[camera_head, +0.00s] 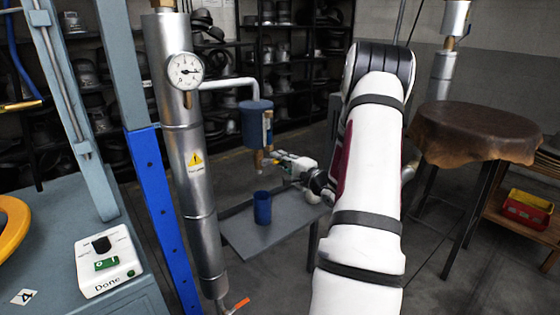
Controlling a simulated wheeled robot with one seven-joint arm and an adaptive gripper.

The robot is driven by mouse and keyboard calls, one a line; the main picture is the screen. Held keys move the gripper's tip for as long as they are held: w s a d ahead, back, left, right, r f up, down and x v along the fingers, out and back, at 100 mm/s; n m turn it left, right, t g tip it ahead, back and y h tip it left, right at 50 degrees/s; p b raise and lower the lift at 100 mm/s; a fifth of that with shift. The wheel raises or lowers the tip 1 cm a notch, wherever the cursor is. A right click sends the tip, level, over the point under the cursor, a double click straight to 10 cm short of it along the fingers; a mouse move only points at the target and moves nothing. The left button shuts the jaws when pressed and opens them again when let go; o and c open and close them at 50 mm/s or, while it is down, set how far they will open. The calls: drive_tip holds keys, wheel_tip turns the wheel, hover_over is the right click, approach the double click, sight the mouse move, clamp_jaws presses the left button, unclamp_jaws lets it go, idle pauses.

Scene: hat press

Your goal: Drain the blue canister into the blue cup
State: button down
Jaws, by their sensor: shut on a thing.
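The blue canister (256,124) hangs at the end of a white pipe beside the tall silver column. A short brass-coloured drain outlet (259,160) points down from its underside. The blue cup (262,208) stands upright on a grey shelf (285,228), below the canister's outlet. My gripper (274,161) is at the outlet, just under the canister and above the cup. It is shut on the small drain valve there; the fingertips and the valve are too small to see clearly. The inside of the cup and any liquid cannot be made out.
The silver column (187,170) with a pressure gauge (184,71) stands left of the canister. A control box (106,262) with a green button is at lower left. A brown-covered round table (475,132) stands at right. Racks of metal hat moulds fill the back.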

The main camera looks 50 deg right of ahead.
drive_tip(key=w+a+f+m+b, duration=0.1)
drive_tip(key=a+f+m, duration=0.4)
drive_tip(key=m, duration=1.2)
drive_tip(key=shift+b, duration=0.9)
drive_tip(key=shift+w+a+f+m, duration=0.1)
drive_tip(key=shift+a+m, duration=0.1)
drive_tip(key=shift+m, duration=0.1)
drive_tip(key=c, duration=1.6)
unclamp_jaws()
drive_tip(key=shift+o, duration=0.2)
approach(260, 174)
drive_tip(key=v, duration=0.5)
drive_tip(key=shift+s+a, duration=0.1)
drive_tip(key=shift+s, duration=0.2)
